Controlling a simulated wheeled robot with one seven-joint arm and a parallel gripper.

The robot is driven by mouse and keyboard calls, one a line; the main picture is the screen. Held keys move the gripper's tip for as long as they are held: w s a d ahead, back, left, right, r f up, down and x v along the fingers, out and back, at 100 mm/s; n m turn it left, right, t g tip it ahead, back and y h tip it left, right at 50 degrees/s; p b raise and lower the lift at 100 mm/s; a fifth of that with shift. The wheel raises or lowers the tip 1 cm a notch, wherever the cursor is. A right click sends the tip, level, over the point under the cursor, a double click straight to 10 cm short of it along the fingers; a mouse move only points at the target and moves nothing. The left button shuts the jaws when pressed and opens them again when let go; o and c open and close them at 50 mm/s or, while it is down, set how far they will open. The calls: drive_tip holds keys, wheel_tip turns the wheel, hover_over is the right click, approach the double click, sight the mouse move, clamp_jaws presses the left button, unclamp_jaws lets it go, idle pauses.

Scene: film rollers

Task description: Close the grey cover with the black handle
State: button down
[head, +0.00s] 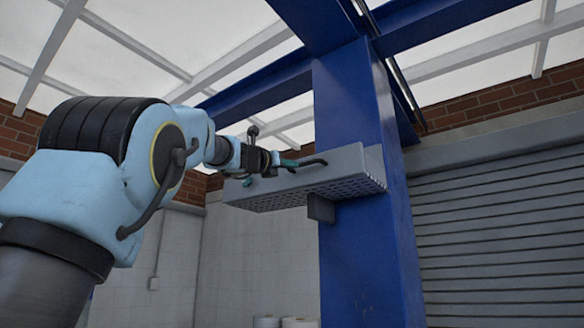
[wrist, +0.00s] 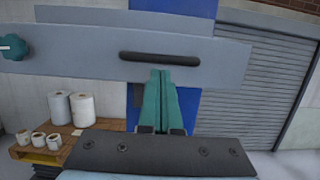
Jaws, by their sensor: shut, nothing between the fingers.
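The grey cover (head: 335,177) is a long panel on a perforated grey housing at the blue column. In the wrist view the cover (wrist: 90,50) spans most of the width, slightly tilted, in front of another grey panel (wrist: 185,22). Its black handle (wrist: 160,58) is a horizontal bar; it also shows in the head view (head: 308,162). My gripper (wrist: 160,74) has its teal fingers together and empty, tips just below the handle's middle in the picture. In the head view my gripper (head: 288,163) is close to the handle; I cannot tell whether it touches.
A teal knob (wrist: 14,46) sits at the cover's left end. The blue column (head: 358,240) stands behind the housing. A grey shutter (head: 500,250) is at the right. White rolls (wrist: 75,108) stand on a wooden table (wrist: 40,150) below left. Space in front of the cover looks clear.

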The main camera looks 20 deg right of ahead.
drive_tip(key=s+a+r+p, duration=0.1)
drive_tip(key=s+a+r, duration=0.1)
drive_tip(key=a+r, duration=0.2)
wheel_tip(320, 180, up, 3)
drive_tip(key=shift+s+a+f, duration=0.15)
drive_tip(key=shift+a, duration=0.1)
